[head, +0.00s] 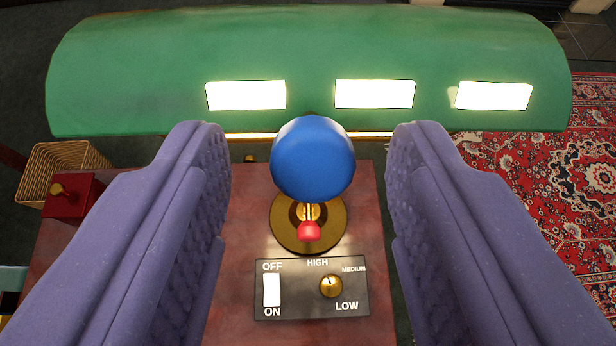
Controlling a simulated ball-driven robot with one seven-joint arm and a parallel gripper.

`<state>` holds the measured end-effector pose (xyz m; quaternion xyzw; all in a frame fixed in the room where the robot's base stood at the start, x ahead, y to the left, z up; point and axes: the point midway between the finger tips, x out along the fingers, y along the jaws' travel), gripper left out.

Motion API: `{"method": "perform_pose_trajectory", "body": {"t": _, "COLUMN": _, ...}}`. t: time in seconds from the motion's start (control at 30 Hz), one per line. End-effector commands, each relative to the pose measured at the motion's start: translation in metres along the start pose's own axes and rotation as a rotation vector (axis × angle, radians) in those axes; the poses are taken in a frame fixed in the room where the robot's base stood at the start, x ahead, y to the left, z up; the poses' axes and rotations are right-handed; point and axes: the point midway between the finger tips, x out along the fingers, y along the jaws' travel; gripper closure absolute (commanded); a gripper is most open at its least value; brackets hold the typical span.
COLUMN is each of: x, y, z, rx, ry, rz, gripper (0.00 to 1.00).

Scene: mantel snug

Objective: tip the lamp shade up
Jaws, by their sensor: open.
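The green lamp shade (310,55) stretches across the top of the head view. Its three slots glow white, and a lit strip shows along its lower edge. A blue ball (312,160) sits in front of the shade's lower middle and hides part of that edge. Below it is a round brass base (283,225) with a small red-tipped lever (309,231). My gripper (310,130) is open, its two purple fingers left and right of the ball with a clear gap on both sides. Nothing is held. How the ball joins the shade is hidden.
A black panel (300,308) with an OFF/ON switch (271,290) and a brass dial (331,286) lies on the reddish tabletop (245,240). A red box with a brass knob (68,197) and a wicker basket (45,160) are at left. A patterned rug (560,180) lies right.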

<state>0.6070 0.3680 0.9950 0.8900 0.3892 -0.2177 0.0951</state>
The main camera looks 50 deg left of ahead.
Motion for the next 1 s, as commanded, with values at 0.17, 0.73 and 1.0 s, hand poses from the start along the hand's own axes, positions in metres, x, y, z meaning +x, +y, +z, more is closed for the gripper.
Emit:
{"method": "perform_pose_trajectory", "body": {"t": 0.17, "x": -0.034, "y": 0.001, "z": -0.003, "rx": 0.0, "ry": 0.002, "rz": 0.001, "gripper": 0.5}}
{"method": "perform_pose_trajectory", "body": {"t": 0.73, "x": -0.048, "y": 0.0, "z": -0.001, "rx": 0.0, "ry": 0.002, "rz": 0.0, "gripper": 0.5}}
{"method": "perform_pose_trajectory", "body": {"t": 1.0, "x": -0.091, "y": 0.068, "z": -0.07, "rx": -0.03, "ry": 0.0, "rz": 0.165, "gripper": 0.5}}
